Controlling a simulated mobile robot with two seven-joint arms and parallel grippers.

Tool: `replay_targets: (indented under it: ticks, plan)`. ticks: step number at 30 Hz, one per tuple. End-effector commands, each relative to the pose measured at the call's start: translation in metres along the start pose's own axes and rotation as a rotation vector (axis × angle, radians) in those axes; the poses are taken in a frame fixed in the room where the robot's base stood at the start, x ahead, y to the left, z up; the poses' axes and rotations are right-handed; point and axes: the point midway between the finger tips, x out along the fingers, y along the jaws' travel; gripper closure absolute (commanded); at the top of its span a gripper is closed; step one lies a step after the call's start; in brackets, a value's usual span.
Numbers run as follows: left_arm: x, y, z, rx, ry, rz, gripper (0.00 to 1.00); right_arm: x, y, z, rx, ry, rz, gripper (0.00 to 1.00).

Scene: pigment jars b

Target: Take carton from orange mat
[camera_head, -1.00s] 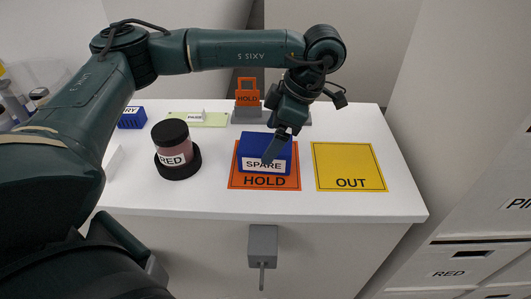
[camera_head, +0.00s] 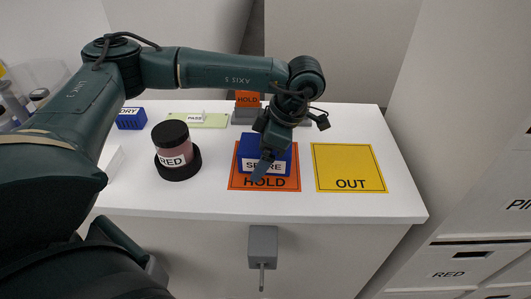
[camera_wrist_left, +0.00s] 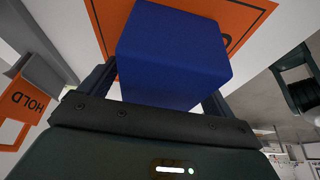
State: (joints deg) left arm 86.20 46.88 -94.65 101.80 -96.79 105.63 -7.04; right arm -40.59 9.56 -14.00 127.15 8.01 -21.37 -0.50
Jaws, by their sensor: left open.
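The carton (camera_head: 250,148) is a blue box with a white label reading SPARE, partly covered by my gripper. It stands on the orange mat (camera_head: 291,184) marked HOLD. My left gripper (camera_head: 263,166) is over the carton from above and is open. In the left wrist view the blue carton (camera_wrist_left: 172,55) shows between the two open fingers, with the orange mat (camera_wrist_left: 105,22) beyond it. I cannot tell whether either finger touches the carton. My right gripper is not in view.
A yellow OUT mat (camera_head: 350,160) lies bare to the right. A RED jar (camera_head: 171,139) stands in a black ring holder (camera_head: 178,172) to the left. Behind are an orange HOLD sign (camera_head: 247,98), a green PASS plate (camera_head: 217,122) and a blue DRY block (camera_head: 131,122).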

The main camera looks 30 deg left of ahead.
Motion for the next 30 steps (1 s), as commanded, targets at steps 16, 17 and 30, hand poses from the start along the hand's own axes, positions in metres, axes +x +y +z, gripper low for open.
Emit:
replay_targets:
  ticks: [16,17,30]
  plan:
    - [0.0025,0.0001,0.0012,0.0,0.0,0.0,0.38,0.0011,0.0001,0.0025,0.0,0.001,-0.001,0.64]
    - [0.0025,0.0001,0.0012,0.0,0.0,0.0,0.4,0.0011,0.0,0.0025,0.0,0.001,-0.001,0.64]
    - [0.0018,0.0001,0.001,0.0,0.0,0.001,0.6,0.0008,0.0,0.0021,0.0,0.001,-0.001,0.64]
